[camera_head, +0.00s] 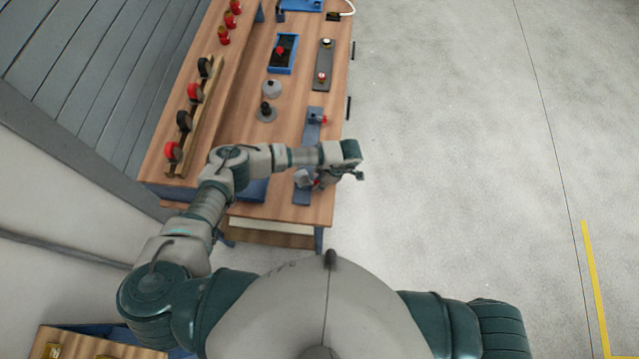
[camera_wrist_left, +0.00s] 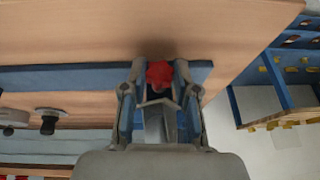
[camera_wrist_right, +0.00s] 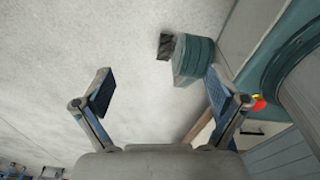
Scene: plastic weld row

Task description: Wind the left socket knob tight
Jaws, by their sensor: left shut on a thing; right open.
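A long blue rail (camera_head: 304,196) lies along the near right part of the wooden bench, with a grey socket block (camera_head: 304,178) at its near end. A red lobed knob (camera_wrist_left: 160,73) sits there between the fingertips of my left gripper (camera_wrist_left: 160,92), which is shut on it. In the head view my left wrist and hand partly cover this knob. A second red knob (camera_head: 321,119) is on a grey socket farther up the rail, clear of the gripper. My right gripper (camera_wrist_right: 160,92) is open and empty above the grey floor; the head view does not show it.
The bench (camera_head: 236,120) also bears a blue tray (camera_head: 283,54), a grey plate (camera_head: 323,62) with small gauges, and round grey parts (camera_head: 266,112). A wooden rack (camera_head: 195,125) with red and black round items stands left. The floor at right is free.

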